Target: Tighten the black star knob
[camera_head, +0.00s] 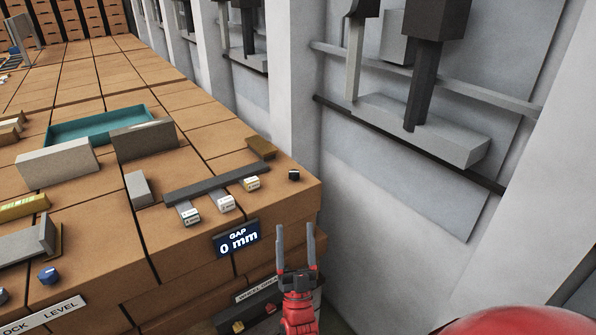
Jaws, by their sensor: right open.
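A small black knob (294,175) stands on the brick-block top near its right corner; it is too small to make out a star shape. My right gripper (295,229) comes up from the bottom of the view with its two grey fingers apart and nothing between them. It shows below the knob in the picture, in front of the block's side, and does not touch the knob. My left gripper is not in view.
A dark bar (217,183) with several white labelled blocks lies left of the knob. A teal tray (98,127) and a blue knob (48,275) are farther left. A grey wall (400,180) rises at the right.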

